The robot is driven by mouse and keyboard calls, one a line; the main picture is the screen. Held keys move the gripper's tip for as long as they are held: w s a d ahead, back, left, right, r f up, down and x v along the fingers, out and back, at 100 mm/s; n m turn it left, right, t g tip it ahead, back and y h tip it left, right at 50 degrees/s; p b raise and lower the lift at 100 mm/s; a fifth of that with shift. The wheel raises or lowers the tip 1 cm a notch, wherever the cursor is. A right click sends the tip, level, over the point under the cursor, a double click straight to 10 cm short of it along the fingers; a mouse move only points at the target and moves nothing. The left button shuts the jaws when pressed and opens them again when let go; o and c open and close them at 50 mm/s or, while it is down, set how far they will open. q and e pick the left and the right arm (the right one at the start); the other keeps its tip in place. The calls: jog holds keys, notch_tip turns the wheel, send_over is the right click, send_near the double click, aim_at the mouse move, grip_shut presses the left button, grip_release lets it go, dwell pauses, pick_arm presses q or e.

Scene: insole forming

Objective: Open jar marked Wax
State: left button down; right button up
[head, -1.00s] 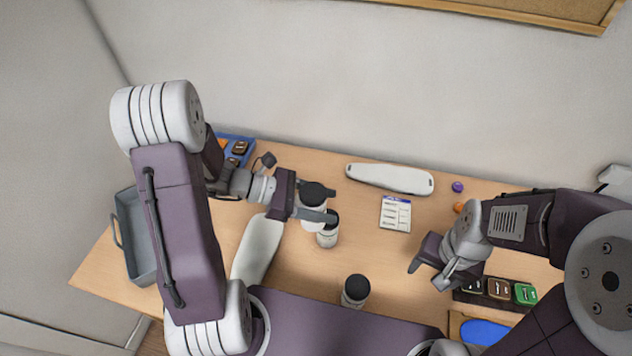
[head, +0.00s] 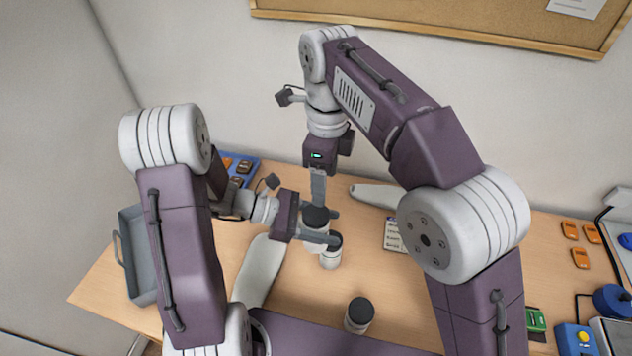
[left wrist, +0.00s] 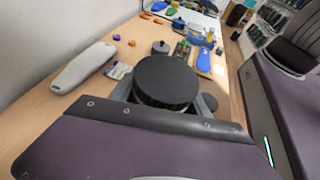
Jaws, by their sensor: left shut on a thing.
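A white jar with a black lid (head: 316,217) is held upright between the fingers of my left gripper (head: 322,229). The round black lid also shows from above in the left wrist view (left wrist: 166,80), with the gripper's fingers on either side below it. My right gripper (head: 318,204) points straight down over this lid, its fingertips at or just above it. I cannot tell its finger opening from this side. A second black-lidded jar (head: 331,254) stands close beside the held one. A third jar (head: 358,314) stands nearer the front edge. No label is readable.
A pale insole-shaped piece (head: 260,269) lies left of the jars, and another (head: 372,194) lies behind, partly hidden by my right arm. A grey bin (head: 138,252) and a blue tray (head: 243,170) are at left. A white card (head: 392,236) lies right of the jars.

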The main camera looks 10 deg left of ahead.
aim_at(317, 213)
jog(key=shift+s+a+f+n, duration=0.2)
jog(key=shift+s+a+n, duration=0.1)
jog(key=shift+s+a, duration=0.4)
notch_tip(317, 213, down, 8)
jog(key=shift+d+f, duration=0.1)
jog(key=c, duration=1.3)
jog(key=shift+o, duration=0.2)
jog(key=n, duration=0.3)
jog(key=o, duration=1.6)
jog(key=shift+c, duration=0.2)
